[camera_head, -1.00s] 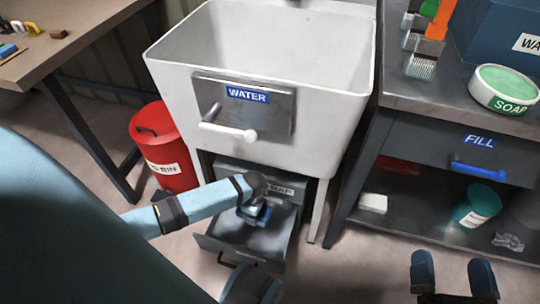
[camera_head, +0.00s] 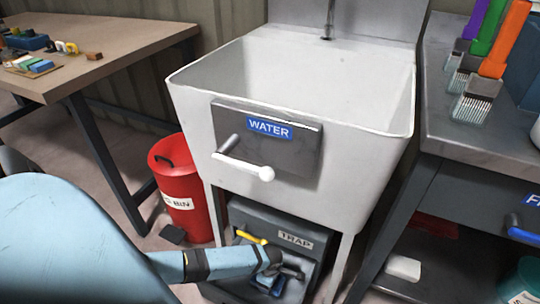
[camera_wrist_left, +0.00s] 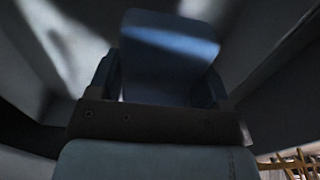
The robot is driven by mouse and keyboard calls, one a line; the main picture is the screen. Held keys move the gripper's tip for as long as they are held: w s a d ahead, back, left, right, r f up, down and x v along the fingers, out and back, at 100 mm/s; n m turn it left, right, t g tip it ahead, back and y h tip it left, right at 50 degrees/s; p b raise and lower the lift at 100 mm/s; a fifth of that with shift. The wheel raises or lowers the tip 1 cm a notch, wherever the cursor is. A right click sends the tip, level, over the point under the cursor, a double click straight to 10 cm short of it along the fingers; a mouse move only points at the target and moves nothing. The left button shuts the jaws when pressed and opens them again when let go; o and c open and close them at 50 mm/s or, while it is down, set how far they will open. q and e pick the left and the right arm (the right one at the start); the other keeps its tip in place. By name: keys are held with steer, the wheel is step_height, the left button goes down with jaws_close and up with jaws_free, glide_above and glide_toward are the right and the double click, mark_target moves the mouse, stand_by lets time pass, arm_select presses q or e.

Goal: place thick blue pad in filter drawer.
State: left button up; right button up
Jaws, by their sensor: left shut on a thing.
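The thick blue pad (camera_wrist_left: 170,60) is between my left gripper's fingers in the left wrist view. My left gripper (camera_head: 277,284) is shut on it, low under the sink in the head view. There the pad is small and partly hidden by the gripper. The gripper is at the open drawer (camera_head: 229,292) of the grey unit marked TRAP (camera_head: 296,240); no other drawer that could be the filter drawer is clear. Whether the pad touches the drawer floor cannot be told. My right gripper is out of view.
The white sink (camera_head: 190,110) with its WATER panel (camera_head: 268,140) stands above the unit, and its legs flank it. A red bin (camera_head: 180,190) is to the left. A workbench (camera_head: 110,45) is at far left, a grey counter (camera_head: 455,135) at right.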

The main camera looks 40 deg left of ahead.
arm_select(q)
step_height(320, 180, down, 4)
steer(key=shift+f+b, duration=0.1)
steer(key=shift+b, duration=1.15)
steer(key=shift+f, duration=0.3)
steer(key=shift+r, duration=0.1)
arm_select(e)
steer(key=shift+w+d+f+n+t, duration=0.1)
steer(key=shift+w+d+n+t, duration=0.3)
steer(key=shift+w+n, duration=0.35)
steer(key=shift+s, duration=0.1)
arm_select(q)
steer(key=o, duration=0.9)
